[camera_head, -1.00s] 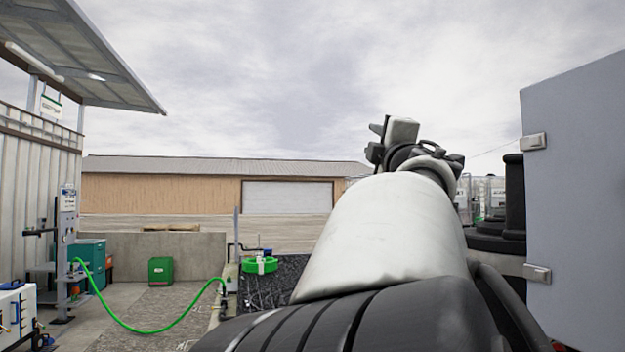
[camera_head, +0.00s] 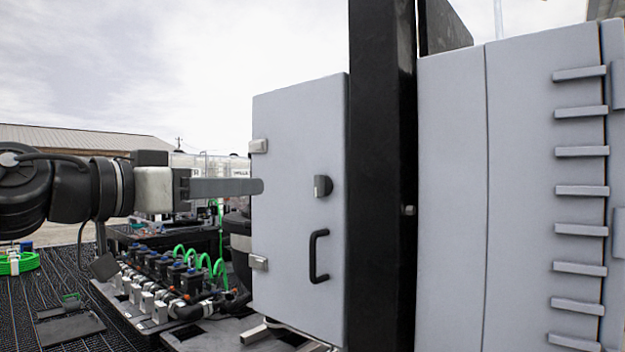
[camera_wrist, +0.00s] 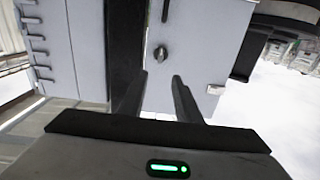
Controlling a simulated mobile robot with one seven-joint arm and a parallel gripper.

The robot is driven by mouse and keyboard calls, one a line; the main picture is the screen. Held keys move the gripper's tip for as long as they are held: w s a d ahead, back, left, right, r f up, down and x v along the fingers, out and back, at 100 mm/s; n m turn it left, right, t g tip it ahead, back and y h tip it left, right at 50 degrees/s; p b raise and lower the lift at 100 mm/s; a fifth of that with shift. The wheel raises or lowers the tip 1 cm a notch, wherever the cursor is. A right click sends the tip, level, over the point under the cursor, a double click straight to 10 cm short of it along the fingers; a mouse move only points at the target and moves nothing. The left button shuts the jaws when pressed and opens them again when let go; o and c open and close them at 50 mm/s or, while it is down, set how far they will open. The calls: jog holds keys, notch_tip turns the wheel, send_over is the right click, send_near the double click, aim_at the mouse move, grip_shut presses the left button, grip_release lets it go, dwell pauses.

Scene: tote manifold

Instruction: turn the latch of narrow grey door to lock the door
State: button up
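The narrow grey door (camera_head: 285,240) stands upright on a black post and looks closed. Its latch (camera_head: 322,186), a small dark and grey turn knob, is on the right half of the door, above a black handle (camera_head: 318,256). My gripper (camera_head: 258,187) is at the door's left side in the head view, fingers pointing right. In the wrist view, the fingers of my gripper (camera_wrist: 162,78) are spread apart and empty. The latch (camera_wrist: 160,53) shows beyond and between the fingertips, with a gap. The narrow grey door (camera_wrist: 205,40) also shows there, tilted.
A black post (camera_head: 382,180) runs beside the door. A wider grey cabinet (camera_head: 450,200) with several slats stands to the right. Below my arm are valves with green hoses (camera_head: 185,275) on a dark grated floor (camera_head: 70,310). Hinges (camera_head: 259,146) stick out at the door's left edge.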

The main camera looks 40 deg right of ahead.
aim_at(316, 184)
jog(key=d, duration=0.5)
jog(key=w+d+p, duration=0.1)
jog(key=d, duration=1)
jog(key=shift+w+d+p, duration=0.3)
jog(key=shift+d+p, duration=0.05)
jog(key=shift+d, duration=0.05)
grip_shut()
